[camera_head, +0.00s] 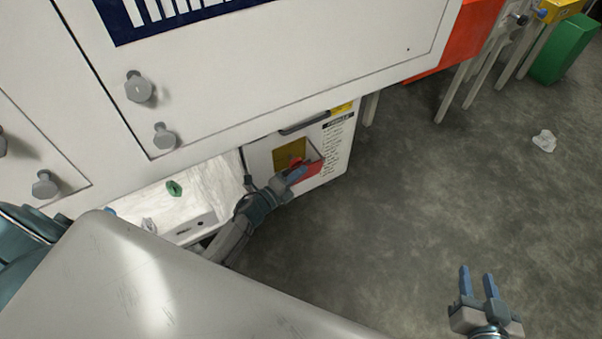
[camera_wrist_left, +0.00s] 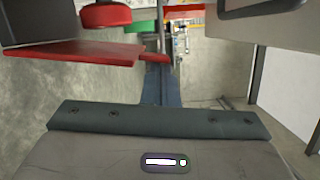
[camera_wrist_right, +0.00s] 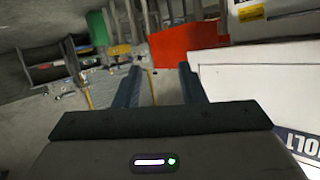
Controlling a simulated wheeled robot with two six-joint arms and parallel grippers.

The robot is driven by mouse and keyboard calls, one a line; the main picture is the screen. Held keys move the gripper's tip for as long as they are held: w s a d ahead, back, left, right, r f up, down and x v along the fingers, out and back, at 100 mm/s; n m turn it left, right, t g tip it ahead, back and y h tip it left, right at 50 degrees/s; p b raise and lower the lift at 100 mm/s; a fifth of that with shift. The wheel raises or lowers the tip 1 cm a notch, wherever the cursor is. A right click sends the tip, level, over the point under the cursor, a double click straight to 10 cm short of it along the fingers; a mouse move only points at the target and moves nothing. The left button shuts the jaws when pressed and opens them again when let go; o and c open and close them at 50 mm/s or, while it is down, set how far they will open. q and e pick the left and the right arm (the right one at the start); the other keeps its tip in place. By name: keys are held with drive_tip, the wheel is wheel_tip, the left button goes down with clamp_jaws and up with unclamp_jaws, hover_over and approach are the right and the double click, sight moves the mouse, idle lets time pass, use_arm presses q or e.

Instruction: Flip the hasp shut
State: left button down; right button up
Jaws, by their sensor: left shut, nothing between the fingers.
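The red hasp flap (camera_head: 313,168) is on the front of the white cabinet, by a yellow plate (camera_head: 285,154) and a red knob (camera_head: 297,162). In the left wrist view the flap (camera_wrist_left: 70,56) stretches from the left toward my fingers, with the round red knob (camera_wrist_left: 107,15) above it. My left gripper (camera_head: 298,174) is shut and empty, right at the flap; its closed fingers (camera_wrist_left: 160,92) lie beside the flap's end. I cannot tell whether they touch. My right gripper (camera_head: 476,282) is open and empty, well away over the floor at the lower right.
A white machine body (camera_head: 270,60) with grey knobs hangs over the cabinet (camera_head: 338,165). A grey handle (camera_head: 303,123) is above the hasp. An open white bay with a green piece (camera_head: 174,188) is left.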

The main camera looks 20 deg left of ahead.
use_arm(q)
drive_tip(key=shift+w+a+r+n, duration=0.15)
drive_tip(key=shift+w+a+n, duration=0.05)
drive_tip(key=shift+w+a, duration=0.25)
drive_tip(key=shift+w+a+r+n, duration=0.2)
drive_tip(key=shift+w+a, duration=0.15)
drive_tip(key=shift+a, duration=0.2)
use_arm(e)
drive_tip(key=s+f+g, duration=0.3)
drive_tip(key=s+f, duration=0.1)
drive_tip(key=f, duration=0.1)
drive_tip(key=shift+s+a+g, duration=0.25)
drive_tip(key=shift+a+g, duration=0.05)
drive_tip(key=shift+a, duration=0.15)
use_arm(q)
drive_tip(key=shift+w+a, duration=0.1)
use_arm(e)
drive_tip(key=shift+d+r, duration=0.1)
